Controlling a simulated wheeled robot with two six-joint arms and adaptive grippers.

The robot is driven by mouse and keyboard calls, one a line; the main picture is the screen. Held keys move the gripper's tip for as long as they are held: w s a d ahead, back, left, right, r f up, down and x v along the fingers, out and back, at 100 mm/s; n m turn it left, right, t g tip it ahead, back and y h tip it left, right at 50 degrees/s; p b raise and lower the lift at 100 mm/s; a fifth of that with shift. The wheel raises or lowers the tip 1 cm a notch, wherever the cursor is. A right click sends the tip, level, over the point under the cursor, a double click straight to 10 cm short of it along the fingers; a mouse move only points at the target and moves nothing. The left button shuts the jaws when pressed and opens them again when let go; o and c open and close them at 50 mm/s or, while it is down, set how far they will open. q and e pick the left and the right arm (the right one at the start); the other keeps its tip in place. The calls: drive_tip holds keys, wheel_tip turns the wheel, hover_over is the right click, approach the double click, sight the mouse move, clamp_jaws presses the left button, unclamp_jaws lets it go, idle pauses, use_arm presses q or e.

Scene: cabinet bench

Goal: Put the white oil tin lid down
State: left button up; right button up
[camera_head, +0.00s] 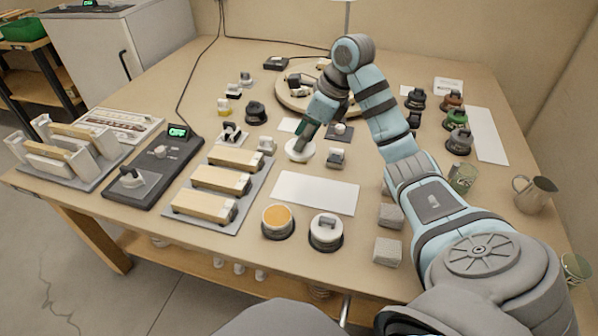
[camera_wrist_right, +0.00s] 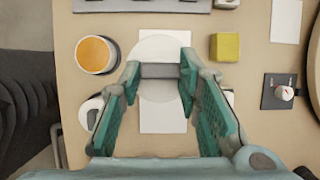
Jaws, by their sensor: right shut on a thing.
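The white oil tin lid (camera_head: 299,151) is a round white disc held below my right gripper (camera_head: 304,140). In the right wrist view the lid (camera_wrist_right: 158,50) has a grey bar handle, and the fingers of my right gripper (camera_wrist_right: 160,72) are shut on that handle. The lid appears over a white sheet (camera_wrist_right: 162,118) there, seemingly raised. In the head view the sheet (camera_head: 316,192) lies bare on the bench. An open tin with orange contents (camera_head: 278,220) stands near the front edge. My left gripper is not in view.
A tin with a white lid and dark handle (camera_head: 326,229) stands right of the orange one. Grey blocks (camera_head: 388,250) sit near my right arm. A tray of wooden-topped bars (camera_head: 240,186) lies left of the sheet. A yellow block (camera_wrist_right: 224,47) is beside the lid in the wrist view.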

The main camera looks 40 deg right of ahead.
drive_tip(key=x, duration=0.4)
drive_tip(key=d+x, duration=0.1)
drive_tip(key=x, duration=0.3)
drive_tip(key=d+b+x, duration=0.1)
drive_tip(key=x, duration=0.3)
drive_tip(key=shift+s+d+f, duration=0.15)
drive_tip(key=shift+d+f, duration=0.05)
drive_tip(key=shift+f, duration=0.35)
drive_tip(key=f, duration=0.1)
drive_tip(key=s+f+b, duration=0.1)
drive_tip(key=f, duration=0.1)
drive_tip(key=shift+f, duration=0.2)
drive_tip(key=shift+w+f, duration=0.1)
drive_tip(key=shift+w, duration=0.05)
drive_tip(key=o, duration=0.4)
drive_tip(key=shift+f, duration=0.1)
drive_tip(key=o, duration=0.4)
drive_tip(key=shift+c, duration=0.2)
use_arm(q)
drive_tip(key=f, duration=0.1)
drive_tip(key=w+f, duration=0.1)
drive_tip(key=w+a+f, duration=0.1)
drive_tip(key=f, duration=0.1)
use_arm(e)
drive_tip(key=shift+o, duration=0.5)
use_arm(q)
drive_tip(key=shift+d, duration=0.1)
